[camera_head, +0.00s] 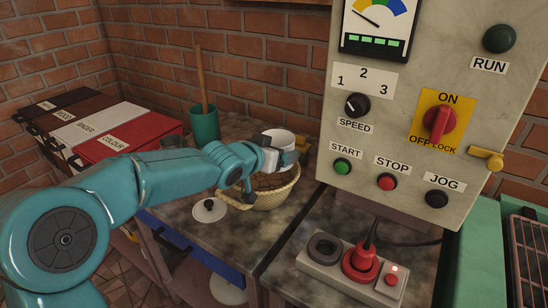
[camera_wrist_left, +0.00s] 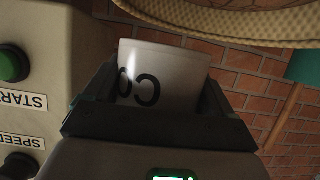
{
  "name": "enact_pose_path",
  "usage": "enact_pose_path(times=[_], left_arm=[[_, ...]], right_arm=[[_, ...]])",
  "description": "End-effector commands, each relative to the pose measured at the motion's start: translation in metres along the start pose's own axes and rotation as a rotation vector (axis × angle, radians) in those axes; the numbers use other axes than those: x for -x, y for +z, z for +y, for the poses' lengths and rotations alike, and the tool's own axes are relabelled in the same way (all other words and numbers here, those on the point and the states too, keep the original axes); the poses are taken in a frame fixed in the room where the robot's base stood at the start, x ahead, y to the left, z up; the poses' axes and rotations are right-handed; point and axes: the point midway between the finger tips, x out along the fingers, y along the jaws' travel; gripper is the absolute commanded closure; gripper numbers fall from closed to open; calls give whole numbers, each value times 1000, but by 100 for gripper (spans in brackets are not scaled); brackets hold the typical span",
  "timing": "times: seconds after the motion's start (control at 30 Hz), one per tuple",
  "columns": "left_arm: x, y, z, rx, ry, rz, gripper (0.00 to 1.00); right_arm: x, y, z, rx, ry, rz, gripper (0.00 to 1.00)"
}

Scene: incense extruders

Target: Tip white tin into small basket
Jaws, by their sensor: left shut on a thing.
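The white tin (camera_head: 281,146) is held above the small basket's far side in the head view. In the left wrist view the white tin (camera_wrist_left: 160,72) sits between the jaws, with dark letters upside down in that picture. My left gripper (camera_head: 262,158) is shut on it. The tin looks roughly upright; its inside cannot be seen. The small wicker basket (camera_head: 273,201) stands on the counter below, with brown stuff in it. Its rim (camera_wrist_left: 230,22) crosses the top of the wrist view. My right gripper is not in view.
A white lid with a black knob (camera_head: 209,210) lies left of the basket. A teal pot with a stick (camera_head: 204,125) stands behind. A grey control panel (camera_head: 420,110) rises close on the right. A power strip (camera_head: 352,268) lies in front of it. Labelled boxes (camera_head: 125,130) stand left.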

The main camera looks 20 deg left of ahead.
Motion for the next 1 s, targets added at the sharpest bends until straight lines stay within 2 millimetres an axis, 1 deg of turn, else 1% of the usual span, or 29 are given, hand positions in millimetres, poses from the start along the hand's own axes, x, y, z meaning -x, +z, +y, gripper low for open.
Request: enact_pose_path(times=[0.03, 0.17, 0.5, 0.6, 1.0], left_arm=[[-1, 2, 0, -7, -3, 1, 50], [3, -7, 0, -10, -3, 0, 50], [17, -41, 0, -8, -3, 0, 50], [20, -48, 1, -7, -3, 0, 50], [19, -47, 1, -8, -3, 0, 50]], right_arm=[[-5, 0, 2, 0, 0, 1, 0], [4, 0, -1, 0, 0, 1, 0], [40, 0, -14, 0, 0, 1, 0], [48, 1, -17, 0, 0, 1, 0], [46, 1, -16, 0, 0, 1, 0]])
